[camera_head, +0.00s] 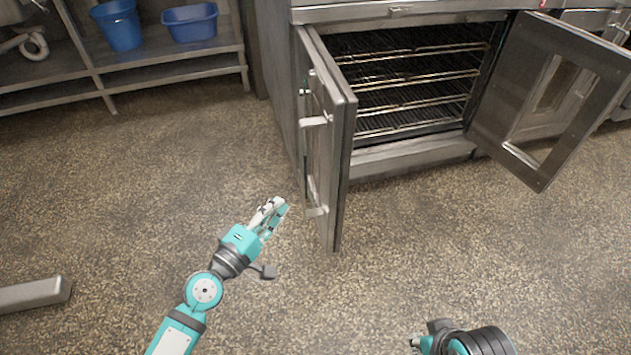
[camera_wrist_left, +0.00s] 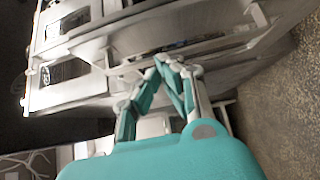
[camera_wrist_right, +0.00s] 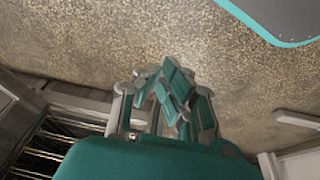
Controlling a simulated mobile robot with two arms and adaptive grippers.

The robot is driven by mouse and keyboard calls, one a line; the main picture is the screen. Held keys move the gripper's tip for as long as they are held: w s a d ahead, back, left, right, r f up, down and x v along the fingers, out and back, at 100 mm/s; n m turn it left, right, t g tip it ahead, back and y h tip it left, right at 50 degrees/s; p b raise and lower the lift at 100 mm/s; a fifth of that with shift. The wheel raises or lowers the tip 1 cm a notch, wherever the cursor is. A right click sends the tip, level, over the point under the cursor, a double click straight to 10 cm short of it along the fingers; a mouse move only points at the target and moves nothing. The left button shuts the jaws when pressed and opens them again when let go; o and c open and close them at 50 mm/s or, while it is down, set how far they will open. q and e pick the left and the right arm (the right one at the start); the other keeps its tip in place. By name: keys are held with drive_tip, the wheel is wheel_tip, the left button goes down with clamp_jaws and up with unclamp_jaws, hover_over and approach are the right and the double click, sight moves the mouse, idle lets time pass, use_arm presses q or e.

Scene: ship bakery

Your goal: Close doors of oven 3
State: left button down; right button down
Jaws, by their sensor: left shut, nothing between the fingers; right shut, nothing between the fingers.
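The oven (camera_head: 395,155) stands at the upper middle of the head view with both doors open. Its left door (camera_head: 343,160) swings out toward me, seen nearly edge-on, with a handle (camera_head: 314,121) on its left face. Its right door (camera_head: 497,115) with a window is swung out to the right. Wire racks (camera_head: 410,85) show inside. My left gripper (camera_head: 277,204) is shut and empty, left of the left door with a gap of floor between in the head view. It also shows shut in the left wrist view (camera_wrist_left: 172,68). My right gripper (camera_wrist_right: 170,80) is shut and empty; the head view shows only part of that arm at the bottom.
A metal shelf (camera_head: 170,66) with two blue tubs (camera_head: 190,22) stands at the upper left. A metal beam end (camera_head: 35,294) lies at the left edge. The speckled floor in front of the oven is clear.

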use_arm(q)
approach(327, 164)
drive_tip(key=w+a, duration=0.1)
drive_tip(key=w, duration=0.2)
drive_tip(key=d, duration=0.1)
drive_tip(key=w+d, duration=0.1)
drive_tip(key=d, duration=0.1)
drive_tip(key=shift+w+d, duration=0.2)
drive_tip(key=shift+d, duration=0.1)
use_arm(e)
drive_tip(key=shift+w+f, duration=0.15)
drive_tip(key=shift+f, duration=0.4)
drive_tip(key=shift+w, duration=0.1)
